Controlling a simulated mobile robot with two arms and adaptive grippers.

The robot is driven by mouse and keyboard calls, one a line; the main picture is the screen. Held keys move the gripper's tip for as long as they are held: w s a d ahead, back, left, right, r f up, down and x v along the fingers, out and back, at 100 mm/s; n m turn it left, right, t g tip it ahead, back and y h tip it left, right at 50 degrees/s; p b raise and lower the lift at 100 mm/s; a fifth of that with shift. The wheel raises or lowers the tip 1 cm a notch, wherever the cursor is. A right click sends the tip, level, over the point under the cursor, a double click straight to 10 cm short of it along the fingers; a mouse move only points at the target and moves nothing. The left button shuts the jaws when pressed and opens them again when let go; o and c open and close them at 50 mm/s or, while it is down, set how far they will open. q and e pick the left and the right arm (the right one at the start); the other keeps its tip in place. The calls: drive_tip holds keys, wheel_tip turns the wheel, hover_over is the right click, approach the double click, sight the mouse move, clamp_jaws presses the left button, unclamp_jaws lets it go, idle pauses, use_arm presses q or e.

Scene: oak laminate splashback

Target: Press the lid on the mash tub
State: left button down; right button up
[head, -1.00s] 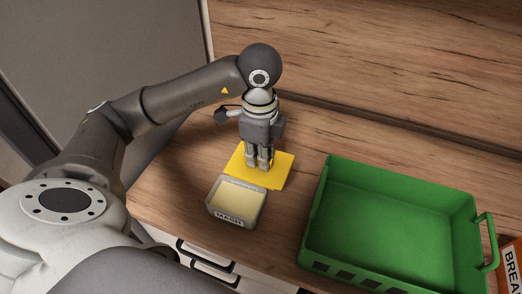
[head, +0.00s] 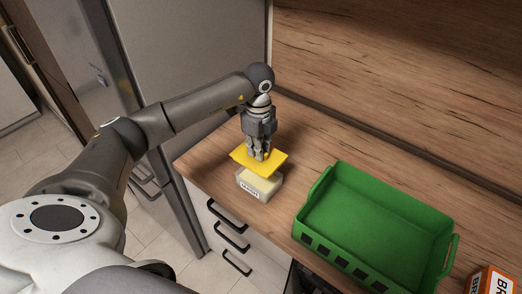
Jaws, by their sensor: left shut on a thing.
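The mash tub (head: 258,189) is a small grey tub with pale yellow mash and a label on its front. It stands on the wooden counter near the front edge. The yellow lid (head: 273,161) is a flat square with a small tab on its left. My left gripper (head: 260,155) is shut on the lid from above. The lid is over the back part of the tub, apart from it, with mash showing below its front edge. Whether the lid's far side touches anything is hidden. My right gripper is not in view.
A green crate (head: 447,262), empty, stands on the counter to the right of the tub. An orange and white box (head: 488,281) is at the lower right corner. Drawers with dark handles (head: 231,238) are below the counter edge. The counter (head: 212,165) left of the tub is clear.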

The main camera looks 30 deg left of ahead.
use_arm(q)
drive_tip(key=shift+w+a+f, duration=0.1)
drive_tip(key=shift+w+a, duration=0.05)
drive_tip(key=shift+f, duration=0.2)
drive_tip(key=shift+d+f+b, duration=0.2)
drive_tip(key=shift+f+b, duration=0.4)
drive_tip(key=shift+b, duration=0.1)
wheel_tip(320, 180, down, 4)
drive_tip(key=b, duration=0.3)
drive_tip(key=shift+f, duration=0.1)
drive_tip(key=shift+f+b, duration=0.35)
drive_tip(key=shift+f, duration=0.45)
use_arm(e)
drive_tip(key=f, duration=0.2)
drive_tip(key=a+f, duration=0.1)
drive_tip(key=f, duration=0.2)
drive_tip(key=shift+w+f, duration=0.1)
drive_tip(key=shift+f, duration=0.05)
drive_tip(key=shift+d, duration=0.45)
use_arm(q)
drive_tip(key=shift+f+b, duration=0.35)
drive_tip(key=shift+f, duration=0.1)
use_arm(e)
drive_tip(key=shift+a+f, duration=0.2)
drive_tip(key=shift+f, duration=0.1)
